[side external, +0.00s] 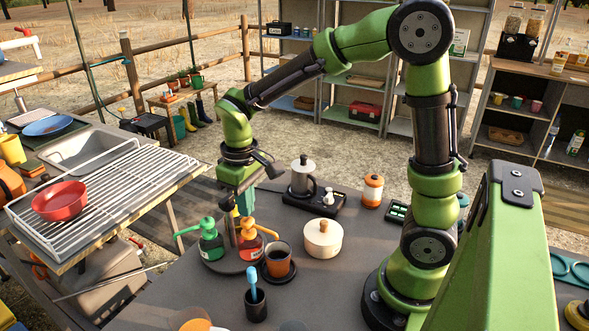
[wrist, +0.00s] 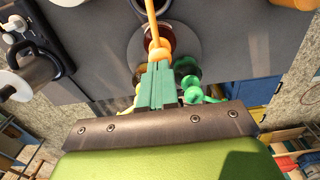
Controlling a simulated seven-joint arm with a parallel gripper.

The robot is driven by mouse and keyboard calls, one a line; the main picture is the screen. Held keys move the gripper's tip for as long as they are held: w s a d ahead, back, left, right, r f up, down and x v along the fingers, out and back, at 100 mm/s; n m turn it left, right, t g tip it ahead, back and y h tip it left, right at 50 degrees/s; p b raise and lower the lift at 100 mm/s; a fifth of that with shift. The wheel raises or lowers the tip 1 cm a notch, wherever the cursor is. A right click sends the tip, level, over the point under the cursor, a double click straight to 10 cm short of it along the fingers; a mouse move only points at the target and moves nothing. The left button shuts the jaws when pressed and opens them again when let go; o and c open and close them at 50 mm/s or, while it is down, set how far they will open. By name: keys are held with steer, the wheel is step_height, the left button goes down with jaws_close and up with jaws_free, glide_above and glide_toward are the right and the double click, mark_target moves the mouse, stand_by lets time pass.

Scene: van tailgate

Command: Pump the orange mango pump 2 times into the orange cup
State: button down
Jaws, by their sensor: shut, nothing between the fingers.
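The orange mango pump bottle (side external: 250,246) stands on a round dark tray (side external: 228,264), with its orange spout pointing right. A cup with orange contents (side external: 278,262) stands on a dark coaster beside it, near the spout's end. My gripper (side external: 245,212) is shut and empty, pointing down right above the orange pump head. In the wrist view, the closed fingers (wrist: 160,70) overlap the orange pump head (wrist: 158,50), whose spout runs up over the cup. Whether the fingertips touch the head I cannot tell. The gripper partly hides the pump.
A green pump bottle (side external: 210,242) stands close on the left; its green head also shows in the wrist view (wrist: 188,72). A cream lidded pot (side external: 322,240) stands to the right. A dark cup with a blue brush (side external: 255,300) is in front. A moka pot (side external: 303,176) stands behind.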

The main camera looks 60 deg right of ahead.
mark_target(247, 220)
steer(key=shift+f, duration=0.2)
steer(key=shift+f, duration=1.3)
steer(key=shift+r, duration=1.5)
steer(key=shift+f, duration=0.2)
steer(key=shift+f, duration=1.35)
steer(key=shift+r, duration=1.55)
